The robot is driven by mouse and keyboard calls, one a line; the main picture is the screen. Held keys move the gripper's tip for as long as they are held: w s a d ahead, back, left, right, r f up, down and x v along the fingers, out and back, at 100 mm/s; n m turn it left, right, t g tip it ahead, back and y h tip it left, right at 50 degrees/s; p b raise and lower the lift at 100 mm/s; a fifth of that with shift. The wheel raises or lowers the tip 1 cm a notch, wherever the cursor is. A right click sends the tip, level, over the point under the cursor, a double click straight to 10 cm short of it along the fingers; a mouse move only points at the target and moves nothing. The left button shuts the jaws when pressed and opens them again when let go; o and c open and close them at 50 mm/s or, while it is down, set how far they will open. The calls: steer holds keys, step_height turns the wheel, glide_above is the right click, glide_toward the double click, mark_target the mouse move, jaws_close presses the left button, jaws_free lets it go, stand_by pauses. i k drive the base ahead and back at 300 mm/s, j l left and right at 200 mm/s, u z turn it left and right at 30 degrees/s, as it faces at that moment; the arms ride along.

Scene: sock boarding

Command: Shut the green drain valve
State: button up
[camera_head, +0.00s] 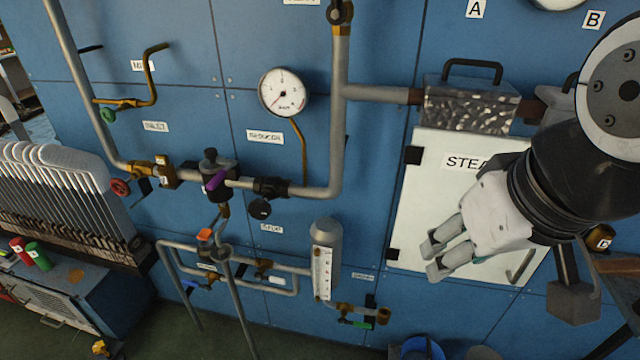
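The green drain valve has a green lever handle (355,323) at the lower middle, on a short brass pipe below the sight-glass cylinder (325,262). A small label (363,277), seemingly reading "DRAIN", is on the panel above it. The lever looks about level, roughly in line with the pipe; its exact angle is hard to tell. My gripper (434,257) is up and to the right of the lever, in front of the white steam door, pointing down-left. It is clear of the valve in the picture and holds nothing visible. Its two fingers look close together, but the gap is unclear.
Another green handle (108,114) is at the upper left, with a red handwheel (120,187) below it. A purple lever (217,180) and an orange handle (205,235) sit on the middle pipes. A blue bucket (418,349) stands below right of the drain valve.

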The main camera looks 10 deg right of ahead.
mark_target(342, 321)
steer(key=i+j+z, duration=0.25)
steer(key=i+j, duration=0.15)
steer(key=j+z, duration=0.35)
steer(key=j, duration=0.45)
